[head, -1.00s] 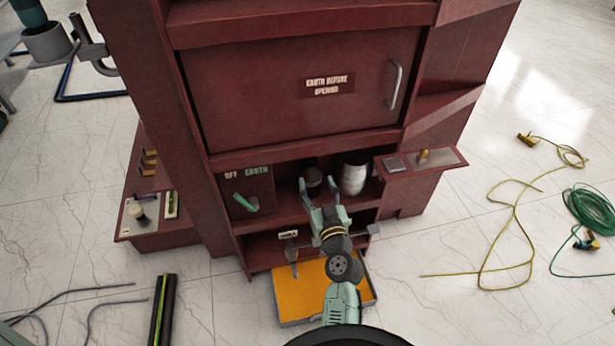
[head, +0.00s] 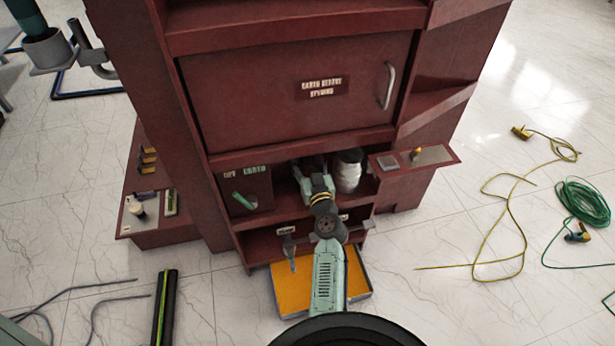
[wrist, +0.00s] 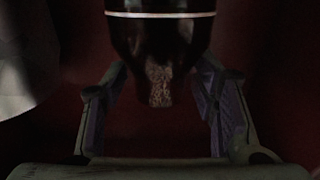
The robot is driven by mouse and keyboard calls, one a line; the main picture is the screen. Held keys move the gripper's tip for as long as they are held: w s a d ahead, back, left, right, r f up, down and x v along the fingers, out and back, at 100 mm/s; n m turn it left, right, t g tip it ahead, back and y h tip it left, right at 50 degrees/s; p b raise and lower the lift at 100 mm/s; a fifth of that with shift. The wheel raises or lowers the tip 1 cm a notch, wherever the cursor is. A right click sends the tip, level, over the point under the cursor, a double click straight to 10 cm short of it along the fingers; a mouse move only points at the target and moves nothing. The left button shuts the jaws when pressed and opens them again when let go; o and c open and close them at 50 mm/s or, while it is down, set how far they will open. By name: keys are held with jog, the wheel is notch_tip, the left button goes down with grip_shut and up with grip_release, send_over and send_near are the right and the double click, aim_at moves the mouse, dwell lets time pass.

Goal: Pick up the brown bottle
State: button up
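The brown bottle (wrist: 160,45) is very dark, with a pale band, and shows at the top middle of the wrist view. Its narrow end points down in that picture, between the two fingers. My gripper (wrist: 162,80) is open, one finger on each side of the bottle, and dark gaps show beside the narrow end. In the head view my gripper (head: 313,170) reaches into the upper shelf of the red cabinet (head: 295,90), and I cannot make out the bottle there.
A white ribbed object (head: 347,172) stands just right of my gripper on the shelf; a pale surface (wrist: 25,75) shows at the wrist view's left. A green lever (head: 244,200) is on the left. A yellow tray (head: 292,293) lies below. The cabinet's walls and door close in the shelf.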

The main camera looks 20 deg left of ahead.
grip_shut()
dwell(0.5)
